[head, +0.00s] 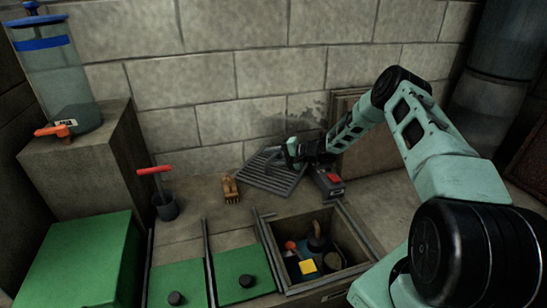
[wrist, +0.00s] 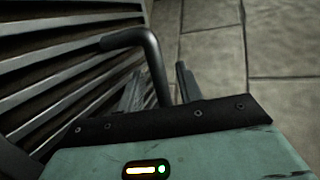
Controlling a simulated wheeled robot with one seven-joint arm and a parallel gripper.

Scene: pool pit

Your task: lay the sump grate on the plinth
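The sump grate (head: 268,172), a dark grey slatted panel, is by the back wall, left of my gripper (head: 291,152). I cannot tell whether it lies flat or leans. In the wrist view the grate (wrist: 60,75) fills the left side, and its bent dark handle (wrist: 155,62) rises between my fingers (wrist: 160,88). The fingers are apart, with a gap showing on either side of the handle. A stone block (head: 70,162) at the left, perhaps the plinth, bears a clear cylinder with a blue lid (head: 62,80).
An open bin (head: 350,262) holding several small items is in front, beside green lids (head: 242,274) and a green box (head: 75,262). A red-handled tool stands in a dark pot (head: 166,207). A brush (head: 231,189) and a red-topped box (head: 328,182) flank the grate.

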